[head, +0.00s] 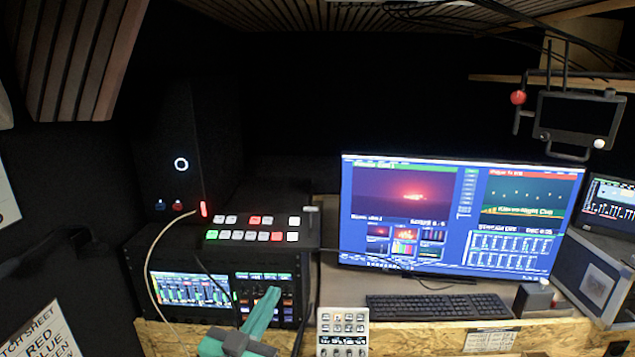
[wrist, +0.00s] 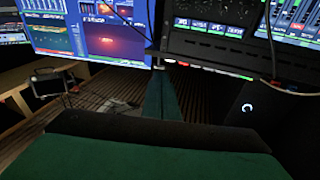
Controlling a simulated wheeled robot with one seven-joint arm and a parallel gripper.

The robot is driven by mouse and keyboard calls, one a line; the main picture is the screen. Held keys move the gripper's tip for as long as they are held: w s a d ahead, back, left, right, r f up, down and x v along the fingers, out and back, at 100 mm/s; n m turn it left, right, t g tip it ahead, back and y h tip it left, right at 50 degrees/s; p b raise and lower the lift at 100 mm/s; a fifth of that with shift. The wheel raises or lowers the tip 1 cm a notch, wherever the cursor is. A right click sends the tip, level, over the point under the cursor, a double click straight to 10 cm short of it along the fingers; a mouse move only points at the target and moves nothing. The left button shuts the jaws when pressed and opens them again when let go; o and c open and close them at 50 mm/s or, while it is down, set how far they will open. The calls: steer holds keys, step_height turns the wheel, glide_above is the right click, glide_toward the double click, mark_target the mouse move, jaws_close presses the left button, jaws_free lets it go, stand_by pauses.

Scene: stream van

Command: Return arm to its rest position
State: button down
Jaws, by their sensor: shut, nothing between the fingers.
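My gripper (head: 271,292) shows at the bottom of the head view, its teal fingers pointing up in front of the rack unit (head: 136,272) with lit screens. In the wrist view my gripper (wrist: 160,76) has its two fingers together with nothing between them. That view looks upside down. The fingertips overlap the rack's lower right screen area in the head view; whether they touch it cannot be told. The rest of my arm is mostly out of view.
A switcher with coloured buttons (head: 251,236) sits on the rack. A cable (head: 153,262) hangs in front. A button panel (head: 342,331), keyboard (head: 437,307) and large monitor (head: 452,222) stand to the right. A small screen (head: 578,121) hangs at upper right.

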steer(key=s+d+f+n+y, duration=0.25)
steer(key=s+f, duration=0.25)
steer(key=f, duration=0.3)
steer(key=s+d+f+n+g+y, duration=0.1)
steer(key=s+d+f+n+y, duration=0.15)
steer(key=s+f, duration=0.45)
steer(key=s+d+f+n+y, duration=0.2)
steer(key=s+f+n, duration=0.15)
steer(key=f, duration=0.65)
steer(key=s+d+f+m+g, duration=0.1)
steer(key=s+f+m, duration=0.1)
steer(key=s, duration=1.1)
steer(key=s+d+f+m+g+h, duration=0.1)
steer(key=s+f+m, duration=0.1)
steer(key=s, duration=1.1)
steer(key=shift+s+d+f, duration=0.15)
steer(key=shift+d+f, duration=0.15)
steer(key=shift+f, duration=0.3)
